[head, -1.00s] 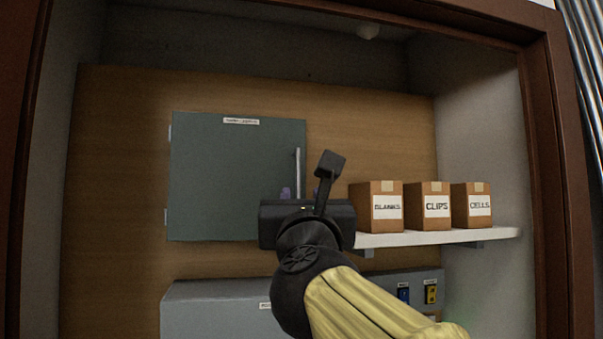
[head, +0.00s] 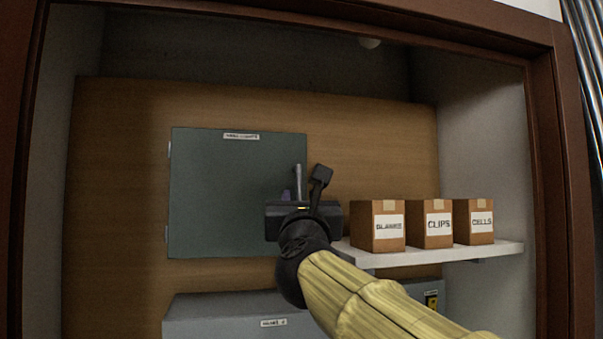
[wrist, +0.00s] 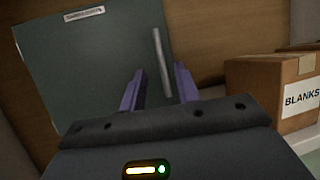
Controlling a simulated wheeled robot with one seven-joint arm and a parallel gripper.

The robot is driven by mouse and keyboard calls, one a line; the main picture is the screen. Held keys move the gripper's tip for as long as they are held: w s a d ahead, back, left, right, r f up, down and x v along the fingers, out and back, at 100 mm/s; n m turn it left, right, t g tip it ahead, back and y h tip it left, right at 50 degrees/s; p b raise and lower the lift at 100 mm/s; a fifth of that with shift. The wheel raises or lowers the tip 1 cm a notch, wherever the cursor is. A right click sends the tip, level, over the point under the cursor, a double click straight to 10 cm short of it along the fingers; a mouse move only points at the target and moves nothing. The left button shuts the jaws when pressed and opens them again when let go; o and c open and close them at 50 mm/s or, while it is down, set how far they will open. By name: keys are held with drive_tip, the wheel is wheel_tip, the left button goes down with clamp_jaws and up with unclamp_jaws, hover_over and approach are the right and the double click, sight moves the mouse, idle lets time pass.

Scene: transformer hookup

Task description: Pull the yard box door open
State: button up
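The yard box door (head: 225,190) is a flat grey-green panel with a small label at its top, on a wooden back wall. It looks closed. Its upright bar handle (head: 299,180) is near the right edge, its lower part hidden behind my gripper. My gripper (wrist: 159,78) is open, with a clear gap between the fingers. It also shows in the head view (head: 300,195), in front of the door's lower right part.
A white shelf (head: 430,256) to the right holds cardboard boxes marked BLANKS (head: 377,226), CLIPS (head: 430,223) and CELLS (head: 474,221). A grey cabinet (head: 220,318) stands below the door. A brown frame (head: 560,180) borders the recess on the right.

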sight(299, 186)
drive_tip(key=p+x, duration=0.4)
drive_tip(key=x, duration=0.4)
drive_tip(key=shift+w, duration=0.15)
drive_tip(key=shift+c, duration=0.4)
clamp_jaws()
